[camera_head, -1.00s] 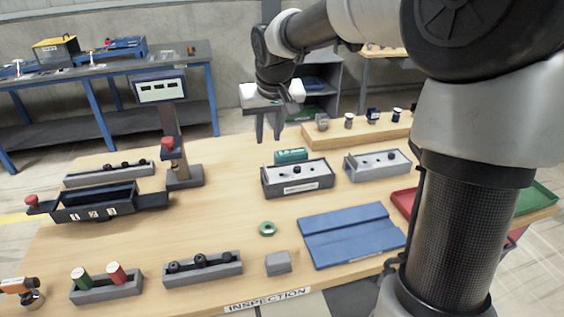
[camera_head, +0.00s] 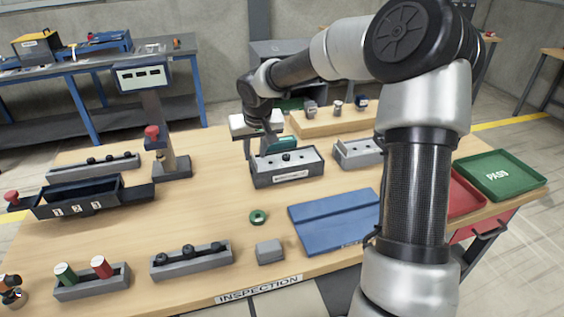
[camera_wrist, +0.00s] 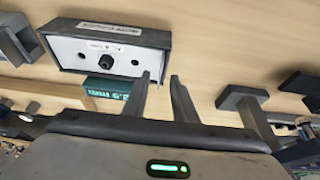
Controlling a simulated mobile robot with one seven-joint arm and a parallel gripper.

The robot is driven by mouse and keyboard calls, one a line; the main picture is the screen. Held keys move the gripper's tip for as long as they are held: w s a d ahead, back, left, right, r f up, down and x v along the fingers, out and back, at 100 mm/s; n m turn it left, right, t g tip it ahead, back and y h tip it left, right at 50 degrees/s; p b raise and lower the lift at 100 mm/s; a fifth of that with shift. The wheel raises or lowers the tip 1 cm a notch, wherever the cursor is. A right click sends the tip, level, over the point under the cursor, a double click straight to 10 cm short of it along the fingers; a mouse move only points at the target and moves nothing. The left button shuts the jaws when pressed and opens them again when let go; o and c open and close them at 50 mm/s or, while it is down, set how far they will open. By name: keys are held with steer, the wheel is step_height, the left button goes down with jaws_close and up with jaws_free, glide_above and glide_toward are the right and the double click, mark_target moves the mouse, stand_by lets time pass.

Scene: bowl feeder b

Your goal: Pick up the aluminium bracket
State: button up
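I cannot make out for certain which part is the aluminium bracket. A small grey block-like part (camera_head: 311,108) at the left end of the raised wooden board and a plain grey block (camera_head: 270,252) at the table's front are possible matches. My gripper (camera_head: 256,155) is low behind the grey fixture box, beside the green block marked in mm (camera_head: 281,145). In the wrist view my gripper (camera_wrist: 160,78) has its two fingers apart with nothing between them. The green block (camera_wrist: 107,88) lies just left of the fingers there.
The fixture box (camera_head: 288,176) stands close to my fingers and also shows in the wrist view (camera_wrist: 78,48). A post stand (camera_head: 172,168) is to the left. The blue mat (camera_head: 330,218) and green tray (camera_head: 503,172) are right. The table's centre-left is clear.

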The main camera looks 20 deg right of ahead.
steer(key=shift+x, duration=1.15)
jaws_close()
step_height(320, 180, up, 10)
steer(key=p, duration=0.1)
